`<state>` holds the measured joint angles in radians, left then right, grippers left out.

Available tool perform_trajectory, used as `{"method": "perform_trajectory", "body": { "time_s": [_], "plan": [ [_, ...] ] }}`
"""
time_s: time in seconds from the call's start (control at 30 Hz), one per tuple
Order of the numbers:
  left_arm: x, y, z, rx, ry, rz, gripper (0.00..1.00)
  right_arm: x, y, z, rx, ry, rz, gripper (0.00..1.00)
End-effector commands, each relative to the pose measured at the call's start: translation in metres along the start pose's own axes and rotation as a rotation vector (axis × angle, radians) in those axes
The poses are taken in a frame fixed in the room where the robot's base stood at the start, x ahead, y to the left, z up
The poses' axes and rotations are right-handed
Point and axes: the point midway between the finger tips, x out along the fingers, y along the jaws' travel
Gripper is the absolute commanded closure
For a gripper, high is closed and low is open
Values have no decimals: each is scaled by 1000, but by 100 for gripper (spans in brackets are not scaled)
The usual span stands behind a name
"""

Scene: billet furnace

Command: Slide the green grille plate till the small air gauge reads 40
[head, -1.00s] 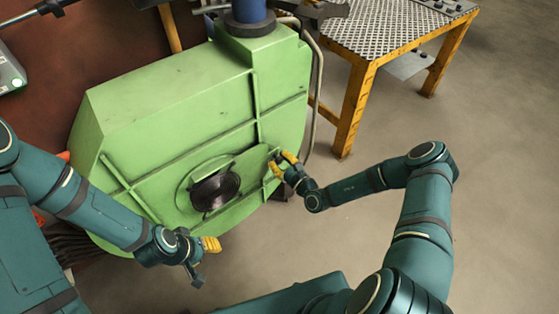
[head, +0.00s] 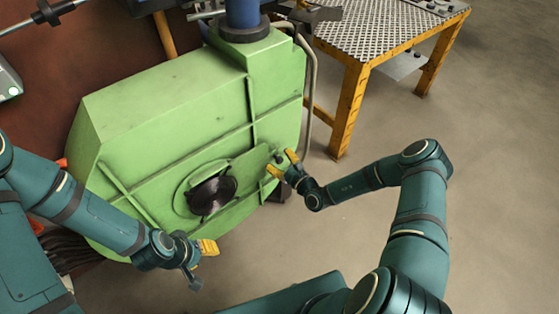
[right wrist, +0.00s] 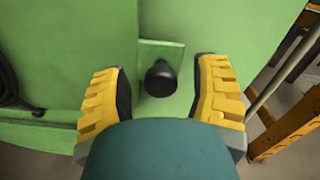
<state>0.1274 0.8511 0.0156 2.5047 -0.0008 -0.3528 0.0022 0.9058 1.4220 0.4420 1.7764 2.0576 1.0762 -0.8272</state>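The green grille plate (head: 248,162) lies flat on the face of the green housing, beside a round dark opening (head: 212,196) that is largely uncovered. A black knob (head: 279,156) stands out at the plate's right end; it also shows in the right wrist view (right wrist: 160,78). My right gripper (head: 282,163) is open, with its yellow fingers apart on either side of the knob and not touching it. My left gripper (head: 208,247) hangs low in front of the housing; its finger opening cannot be made out. I cannot see the small air gauge.
The green housing (head: 170,105) fills the middle, with a blue pipe (head: 242,14) on top. A yellow-framed table (head: 385,30) with a patterned metal top stands at the upper right. A grey pipe (head: 312,85) runs down the housing's right side. The floor at right is clear.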

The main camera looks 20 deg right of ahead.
Motion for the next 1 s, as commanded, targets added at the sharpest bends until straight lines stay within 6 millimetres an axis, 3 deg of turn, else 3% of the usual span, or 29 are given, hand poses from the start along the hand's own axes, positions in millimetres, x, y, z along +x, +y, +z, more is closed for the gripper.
{"method": "perform_trajectory", "body": {
  "time_s": [0.27, 0.7, 1.0],
  "plan": [
    [0, 0, 0, 0, 0, 0, 59, -13, 0, -1, 0, 2, 0, 39],
    [0, 0, 0, 0, 0, 0, 59, -96, 0, 0, 1, 2, -1, 39],
    [0, 0, 0, 0, 0, 0, 59, -120, 0, 0, 0, 1, -1, 39]
  ]
}}
